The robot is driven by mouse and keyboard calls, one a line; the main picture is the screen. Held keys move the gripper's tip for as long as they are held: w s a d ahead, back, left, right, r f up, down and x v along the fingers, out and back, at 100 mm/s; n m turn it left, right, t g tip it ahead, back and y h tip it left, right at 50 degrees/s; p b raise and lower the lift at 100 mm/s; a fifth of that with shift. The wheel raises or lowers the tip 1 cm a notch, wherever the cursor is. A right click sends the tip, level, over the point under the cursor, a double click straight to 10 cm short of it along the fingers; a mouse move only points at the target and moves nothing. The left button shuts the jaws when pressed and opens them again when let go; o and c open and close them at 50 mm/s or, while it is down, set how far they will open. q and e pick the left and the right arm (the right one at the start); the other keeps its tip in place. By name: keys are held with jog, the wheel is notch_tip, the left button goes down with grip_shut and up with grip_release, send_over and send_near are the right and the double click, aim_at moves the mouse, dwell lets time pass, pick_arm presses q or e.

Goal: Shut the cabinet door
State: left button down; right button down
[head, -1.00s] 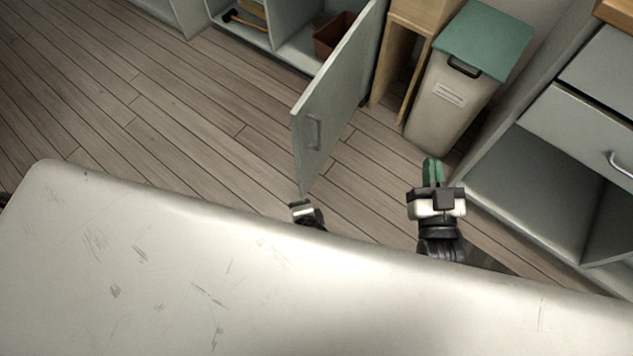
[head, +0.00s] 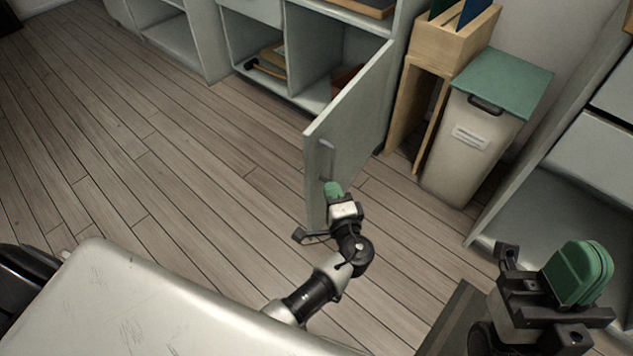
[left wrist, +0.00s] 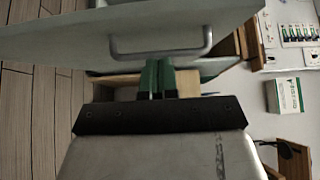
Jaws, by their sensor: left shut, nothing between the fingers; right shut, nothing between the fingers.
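The grey cabinet door (head: 352,132) stands swung wide open from the cabinet (head: 312,98), its free edge toward me. A bar handle (head: 325,158) is on its face. My left gripper (head: 333,188) is shut and empty, close to the door's lower free edge just below the handle; I cannot tell whether it touches. In the left wrist view the shut green fingers (left wrist: 155,78) point at the door (left wrist: 70,38), near its handle (left wrist: 160,54). My right gripper (head: 580,275) is shut and empty at the lower right, well away from the door.
A wooden stand (head: 452,45) and a bin with a green lid (head: 470,135) stand right of the door. A grey drawer unit (head: 590,150) is at the far right. A brown box (head: 345,80) sits inside the cabinet. The wooden floor left of the door is clear.

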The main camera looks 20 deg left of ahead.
aim_at(312, 170)
pick_arm(q)
jog(key=shift+w+a, duration=0.3)
jog(key=shift+a, duration=0.5)
jog(key=shift+w+a, duration=0.35)
jog(key=shift+a, duration=0.45)
jog(key=shift+w+a, duration=0.3)
jog(key=shift+a, duration=0.5)
jog(key=shift+a, duration=0.1)
